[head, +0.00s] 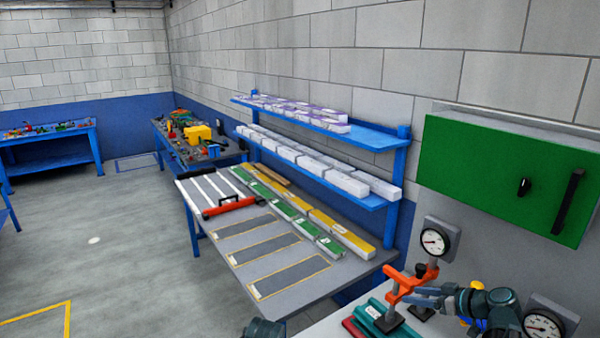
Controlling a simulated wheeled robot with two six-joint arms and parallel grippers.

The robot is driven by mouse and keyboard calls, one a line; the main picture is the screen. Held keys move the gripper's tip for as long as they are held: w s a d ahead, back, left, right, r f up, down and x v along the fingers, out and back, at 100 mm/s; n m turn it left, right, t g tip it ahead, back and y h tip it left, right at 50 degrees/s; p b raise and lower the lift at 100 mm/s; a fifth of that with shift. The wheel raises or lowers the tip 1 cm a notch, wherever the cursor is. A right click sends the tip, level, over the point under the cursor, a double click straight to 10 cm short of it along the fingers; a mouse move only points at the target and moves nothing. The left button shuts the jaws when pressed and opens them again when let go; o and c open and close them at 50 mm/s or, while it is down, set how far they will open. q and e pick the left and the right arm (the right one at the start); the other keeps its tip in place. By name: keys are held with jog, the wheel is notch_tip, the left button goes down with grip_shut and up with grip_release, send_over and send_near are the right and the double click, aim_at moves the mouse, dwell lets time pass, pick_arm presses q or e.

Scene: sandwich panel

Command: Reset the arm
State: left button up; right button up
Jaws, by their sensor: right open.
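My right gripper (412,288) is at the lower right in the head view, at the end of my dark teal right arm (488,305). Its orange fingers are apart, and I see nothing held between them. It is over or near the light bench at the lower right, close to the red and teal pieces (372,318). Whether it touches them cannot be told. My left gripper does not show; a dark rounded part at the bottom edge may be mine.
A round gauge (436,240) stands close behind the gripper, another (545,326) to its right. A green box (505,178) is above. The grey table (330,290) to the left holds panels, strips and a red-orange tool (230,206). Blue shelves (375,138) hold white boxes.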

jog(key=s+a+f+g+h+b, duration=0.1)
jog(key=s+a+f+g, duration=0.3)
jog(key=a, duration=0.6)
jog(key=s+a+f+g+b, duration=0.1)
jog(key=a+f+g+b, duration=0.15)
jog(key=a+f, duration=0.55)
pick_arm(q)
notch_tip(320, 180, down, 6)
jog(key=b, duration=0.2)
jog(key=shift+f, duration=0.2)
pick_arm(e)
jog(key=s+a+f+m+g+h, duration=0.1)
jog(key=s+a+f+g+h, duration=0.1)
jog(key=s+a, duration=0.4)
jog(key=s+a+f+m+g+h, duration=0.1)
jog(key=s+a+f+h, duration=0.2)
jog(key=s+a+h, duration=0.2)
jog(key=shift+s+a+f+g+h, duration=0.35)
jog(key=shift+s+a, duration=0.3)
jog(key=shift+s, duration=0.4)
